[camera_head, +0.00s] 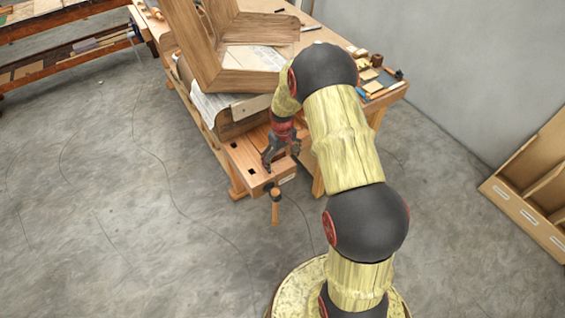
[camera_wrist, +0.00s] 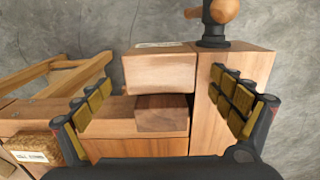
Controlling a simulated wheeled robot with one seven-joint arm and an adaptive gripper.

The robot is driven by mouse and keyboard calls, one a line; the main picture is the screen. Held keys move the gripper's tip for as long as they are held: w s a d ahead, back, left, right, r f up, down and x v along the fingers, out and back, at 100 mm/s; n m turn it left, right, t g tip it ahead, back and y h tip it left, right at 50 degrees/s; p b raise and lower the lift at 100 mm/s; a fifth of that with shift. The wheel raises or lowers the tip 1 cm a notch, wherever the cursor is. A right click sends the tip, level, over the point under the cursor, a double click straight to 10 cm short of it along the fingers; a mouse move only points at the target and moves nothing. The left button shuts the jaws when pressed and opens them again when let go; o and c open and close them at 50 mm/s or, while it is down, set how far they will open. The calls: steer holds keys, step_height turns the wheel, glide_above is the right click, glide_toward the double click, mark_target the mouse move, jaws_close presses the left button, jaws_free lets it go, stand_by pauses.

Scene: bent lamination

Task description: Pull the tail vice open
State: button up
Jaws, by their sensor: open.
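The tail vice (camera_head: 245,165) is a wooden block at the near end of the workbench, with a dark screw and a wooden handle (camera_head: 275,205) at its outer end. In the wrist view the vice's end block (camera_wrist: 204,120) stands upright on the right, with the dark screw hub and handle (camera_wrist: 222,12) at the top. A pale wooden block (camera_wrist: 158,75) and a darker block (camera_wrist: 162,113) lie beside it, with a narrow dark gap between. My gripper (camera_head: 268,162) is open above the vice. Its fingers (camera_wrist: 162,80) are wide apart; the right finger overlaps the end block. I cannot tell whether it touches.
A bent wooden lamination (camera_head: 215,65) and a pale sheet stand on the bench, close to my arm. Small tools and blocks (camera_head: 375,80) lie at the bench's right. A wooden rack (camera_head: 535,190) stands at the right wall. The grey floor left of the bench is mostly clear.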

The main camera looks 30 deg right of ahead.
steer(key=shift+f, duration=0.55)
steer(key=shift+s+a, duration=0.1)
steer(key=shift+s, duration=0.05)
steer(key=c, duration=1.1)
